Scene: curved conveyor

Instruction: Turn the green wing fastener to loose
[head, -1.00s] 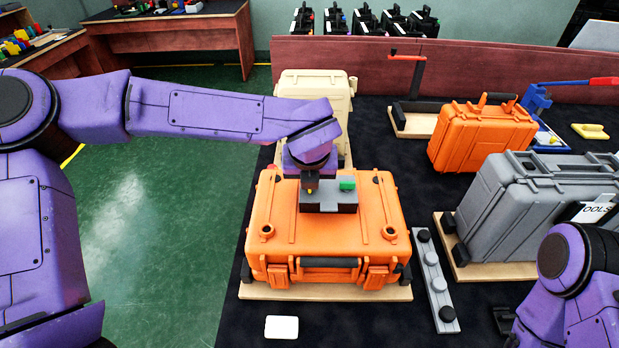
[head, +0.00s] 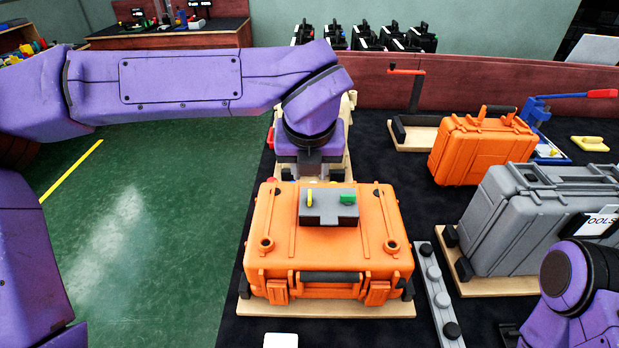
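A grey block (head: 328,212) sits on top of the closed orange case (head: 325,250). The green wing fastener (head: 347,198) is on the block's right part, its wing lying left to right. A yellow wing fastener (head: 309,198) is on the left part, its wing pointing front to back. My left gripper (head: 311,172) hangs pointing down just behind the block, clear of both fasteners. Its fingers are small and dark, and I cannot tell whether they are open. My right arm shows at the lower right, with its gripper out of frame.
A cream case stands behind the orange one, mostly hidden by my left arm. A grey bar with round knobs (head: 436,288) lies right of the orange case. A grey tool case (head: 535,215) and a second orange case (head: 478,148) stand further right. A white card (head: 281,341) lies in front.

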